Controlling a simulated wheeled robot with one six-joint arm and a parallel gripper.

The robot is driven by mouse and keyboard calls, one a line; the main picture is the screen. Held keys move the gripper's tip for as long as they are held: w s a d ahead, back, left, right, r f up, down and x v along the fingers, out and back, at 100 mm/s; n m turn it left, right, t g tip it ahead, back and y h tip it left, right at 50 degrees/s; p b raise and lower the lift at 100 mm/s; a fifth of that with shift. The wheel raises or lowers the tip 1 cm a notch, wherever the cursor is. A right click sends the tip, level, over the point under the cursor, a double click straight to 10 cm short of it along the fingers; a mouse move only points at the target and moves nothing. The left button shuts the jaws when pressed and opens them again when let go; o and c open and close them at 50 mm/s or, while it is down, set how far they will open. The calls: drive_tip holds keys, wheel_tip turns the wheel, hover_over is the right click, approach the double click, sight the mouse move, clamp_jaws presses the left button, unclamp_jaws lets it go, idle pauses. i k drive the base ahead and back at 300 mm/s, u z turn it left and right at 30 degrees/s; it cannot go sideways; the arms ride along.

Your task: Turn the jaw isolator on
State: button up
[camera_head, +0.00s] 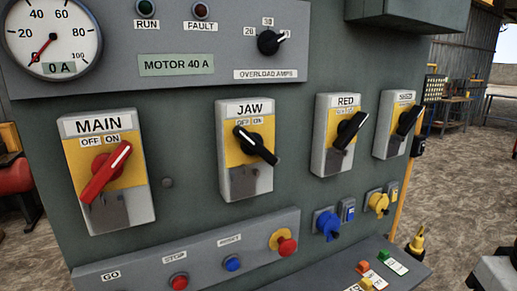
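The jaw isolator (246,150) is a grey and yellow box labelled JAW, in the middle of the panel. Its black rotary handle (256,146) slants from upper left to lower right. The white mark on the handle points up and left, towards the OFF label; ON is to the right of it. Nothing touches the handle.
The main isolator (106,170) with a red handle is to the left, its mark towards ON. Two more isolators, RED (339,134) and another (399,124), are to the right. A button strip (190,262) juts out below. Space in front of the jaw handle looks clear.

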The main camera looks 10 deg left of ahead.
sight(251, 143)
drive_tip(key=u, duration=0.05)
drive_tip(key=k, duration=0.5)
drive_tip(key=z, duration=1.65)
drive_tip(key=i, duration=0.65)
drive_tip(key=u, duration=1.7)
